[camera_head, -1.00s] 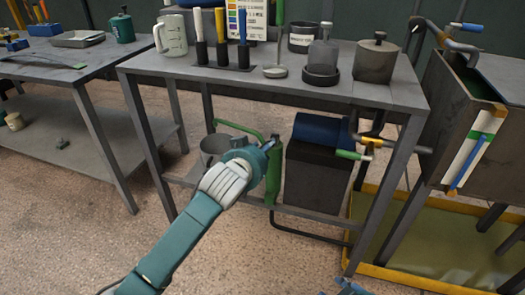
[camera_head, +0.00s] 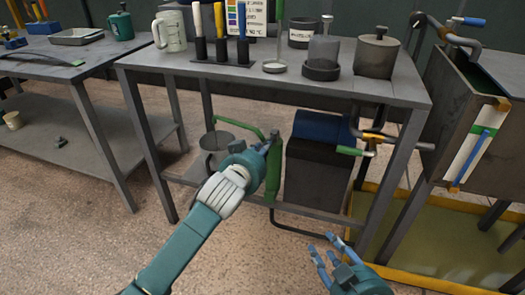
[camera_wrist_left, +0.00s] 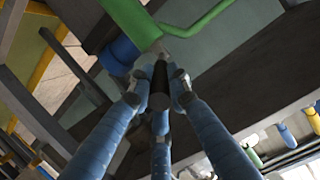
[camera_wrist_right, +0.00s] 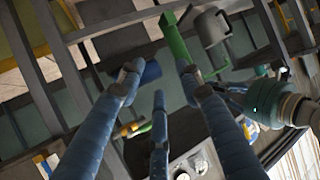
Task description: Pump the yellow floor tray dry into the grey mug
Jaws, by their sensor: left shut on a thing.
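The yellow floor tray (camera_head: 398,272) lies under the tank stand at the right, with murky greenish liquid in it. A green hand pump (camera_head: 273,172) stands on the bench's lower shelf. Its green spout pipe reaches left over the grey mug (camera_head: 212,141), which also shows in the right wrist view (camera_wrist_right: 212,27). The mug's inside is not clear. My left gripper (camera_head: 264,150) is shut on the pump's black handle (camera_wrist_left: 160,90), at the pump's top. My right gripper (camera_head: 328,255) is open and empty, low in front of the bench; the right wrist view shows its spread fingers (camera_wrist_right: 158,85).
A dark box with a blue drum (camera_head: 318,127) stands right of the pump, beside pipes with green and yellow handles (camera_head: 375,139). A black hose (camera_head: 310,233) runs low towards the tray. The bench top (camera_head: 210,75) holds several vessels. Floor in front is clear.

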